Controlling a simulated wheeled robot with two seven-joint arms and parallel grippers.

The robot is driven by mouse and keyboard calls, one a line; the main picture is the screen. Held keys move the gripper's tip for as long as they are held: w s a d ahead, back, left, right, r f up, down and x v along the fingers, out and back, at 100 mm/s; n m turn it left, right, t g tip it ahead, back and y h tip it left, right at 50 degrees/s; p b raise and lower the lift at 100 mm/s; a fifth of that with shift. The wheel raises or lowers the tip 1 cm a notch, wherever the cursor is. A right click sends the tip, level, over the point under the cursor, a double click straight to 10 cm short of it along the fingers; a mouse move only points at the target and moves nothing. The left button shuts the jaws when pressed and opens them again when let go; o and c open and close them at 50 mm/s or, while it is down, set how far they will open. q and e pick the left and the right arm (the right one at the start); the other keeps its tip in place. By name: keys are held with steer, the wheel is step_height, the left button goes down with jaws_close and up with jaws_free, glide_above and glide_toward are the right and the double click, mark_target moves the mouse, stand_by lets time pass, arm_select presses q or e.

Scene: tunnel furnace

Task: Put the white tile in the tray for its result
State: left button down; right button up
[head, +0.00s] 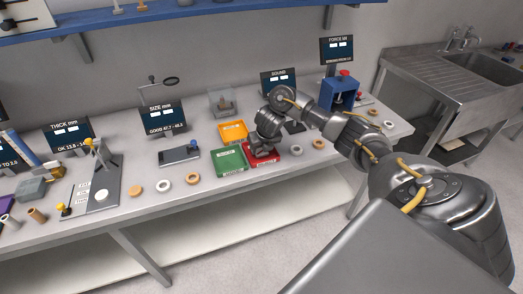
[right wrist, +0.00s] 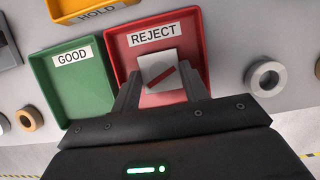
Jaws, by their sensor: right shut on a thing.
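My right gripper (right wrist: 158,88) is shut on the white tile (right wrist: 158,66), which has a red diagonal stripe on its face. In the right wrist view the tile is between the two fingers, over the red REJECT tray (right wrist: 195,30). I cannot tell whether the tile touches the tray floor. The green GOOD tray (right wrist: 42,65) is to the left, and the orange HOLD tray (right wrist: 62,12) is behind. In the head view my right gripper (head: 266,147) is over the red tray (head: 268,161) and hides the tile. My left gripper is not in view.
Several rings and discs lie along the bench front (head: 235,190), including a grey ring (right wrist: 265,78) right of the red tray. Gauges and screens labelled THICK, SIZE, SOUND and FORCE stand behind. A blue press (head: 340,95) is at the right, before the sink (head: 490,70).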

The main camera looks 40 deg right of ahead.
steer(key=shift+f, duration=0.2)
steer(key=shift+f, duration=0.1)
steer(key=o, duration=1)
steer(key=shift+p+v, duration=2.95)
steer(key=shift+v, duration=3.2)
